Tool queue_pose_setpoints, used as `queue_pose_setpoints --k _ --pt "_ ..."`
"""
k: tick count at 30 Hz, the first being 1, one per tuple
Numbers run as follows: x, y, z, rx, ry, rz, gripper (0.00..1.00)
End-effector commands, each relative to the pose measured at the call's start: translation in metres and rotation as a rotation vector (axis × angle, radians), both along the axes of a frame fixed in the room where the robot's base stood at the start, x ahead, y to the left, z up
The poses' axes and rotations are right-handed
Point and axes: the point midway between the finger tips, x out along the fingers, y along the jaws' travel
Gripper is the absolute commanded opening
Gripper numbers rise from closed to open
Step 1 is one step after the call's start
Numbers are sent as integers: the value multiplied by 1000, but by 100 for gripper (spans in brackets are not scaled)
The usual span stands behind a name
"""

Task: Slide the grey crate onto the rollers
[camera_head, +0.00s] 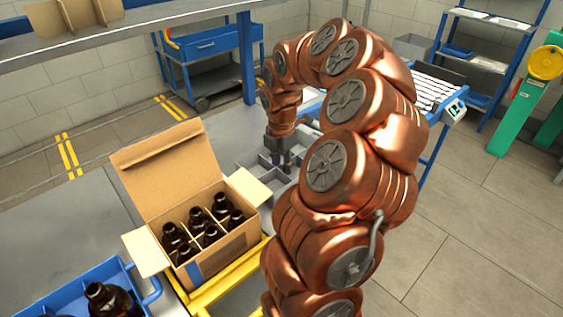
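The grey crate (254,163), low and with dividers, sits on the grey bench beyond the cardboard box, and my arm hides its right part. My gripper (283,163) points down over the crate, with its fingertips at or inside it. I cannot tell whether it touches a wall or divider, or whether the fingers are open or shut. The rollers (428,91) are a light strip in a blue frame to the right of the crate, partly behind my arm.
An open cardboard box (227,250) of amber bottles stands on a yellow stand (225,288), left of my arm. A blue crate (62,303) with bottles is at the lower left. A shelf (130,34) crosses the upper left. A green post (522,105) stands at right.

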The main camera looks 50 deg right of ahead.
Motion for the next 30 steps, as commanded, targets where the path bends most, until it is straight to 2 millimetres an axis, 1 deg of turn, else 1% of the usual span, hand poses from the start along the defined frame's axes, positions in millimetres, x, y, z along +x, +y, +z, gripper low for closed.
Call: queue_pose_setpoints --k 1,10,26,30 --pt "0 0 0 0 0 0 32" --pt "0 0 0 0 0 0 1" --pt "0 0 0 0 0 0 0" --pt "1 -3 1 1 0 2 0"
